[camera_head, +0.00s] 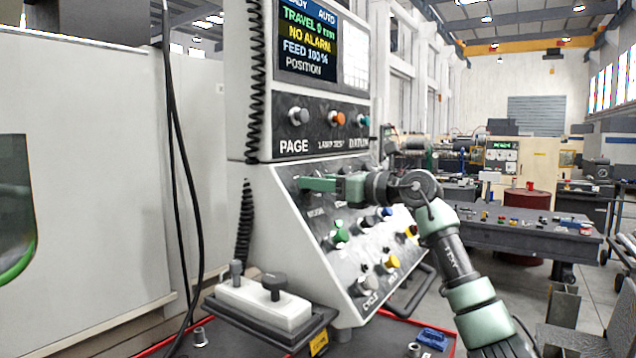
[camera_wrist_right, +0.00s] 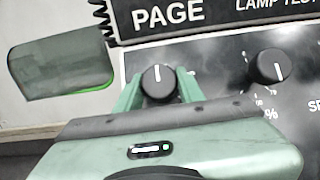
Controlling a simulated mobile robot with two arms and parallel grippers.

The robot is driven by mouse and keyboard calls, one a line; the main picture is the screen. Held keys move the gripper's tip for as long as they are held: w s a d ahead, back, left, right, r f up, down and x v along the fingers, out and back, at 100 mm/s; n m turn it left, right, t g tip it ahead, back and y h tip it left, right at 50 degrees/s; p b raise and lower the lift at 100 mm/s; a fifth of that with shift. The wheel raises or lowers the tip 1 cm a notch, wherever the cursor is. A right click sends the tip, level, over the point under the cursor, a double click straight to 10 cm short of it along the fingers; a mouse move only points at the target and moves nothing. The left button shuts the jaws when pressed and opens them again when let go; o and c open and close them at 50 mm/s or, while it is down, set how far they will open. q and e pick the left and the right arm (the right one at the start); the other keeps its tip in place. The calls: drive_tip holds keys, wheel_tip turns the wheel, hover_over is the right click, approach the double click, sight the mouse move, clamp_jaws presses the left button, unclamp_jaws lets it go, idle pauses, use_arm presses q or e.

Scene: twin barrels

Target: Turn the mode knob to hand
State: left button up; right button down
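In the right wrist view a round black knob (camera_wrist_right: 158,82) with a white pointer line sits below the PAGE label. Its pointer stands about straight up. My right gripper (camera_wrist_right: 160,88) has one green finger on each side of it. The fingers look very close to the knob; whether they press on it cannot be told. In the head view the right gripper (camera_head: 303,183) reaches in from the right to the upper left of the sloped control panel (camera_head: 290,225), and hides the knob. The screen (camera_head: 308,42) reads AUTO at its top right. My left gripper is not in view.
Another black knob (camera_wrist_right: 270,66) sits to the right. Lower on the panel are green (camera_head: 340,233) and yellow (camera_head: 391,264) buttons and several others. A white box (camera_head: 262,303) with black knobs stands below. A coiled cable (camera_head: 244,225) hangs along the panel's left edge.

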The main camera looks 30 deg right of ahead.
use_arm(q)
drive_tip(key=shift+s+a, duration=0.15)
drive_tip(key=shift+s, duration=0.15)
use_arm(e)
drive_tip(key=shift+m, duration=0.4)
drive_tip(key=m+h, duration=0.3)
drive_tip(key=shift+r+m+t+p, duration=0.1)
drive_tip(key=shift+m+t+p, duration=0.2)
drive_tip(key=shift+t, duration=0.1)
drive_tip(key=m+h, duration=0.2)
drive_tip(key=m, duration=0.1)
drive_tip(key=m+h, duration=0.2)
drive_tip(key=m, duration=0.2)
drive_tip(key=shift+a+g+b, duration=0.15)
drive_tip(key=shift+g+b, duration=0.15)
drive_tip(key=shift+g, duration=0.1)
drive_tip(key=shift+m+g+h, duration=0.7)
drive_tip(key=shift+m+h, duration=0.5)
drive_tip(key=shift+m, duration=0.7)
drive_tip(key=c, duration=0.9)
unclamp_jaws()
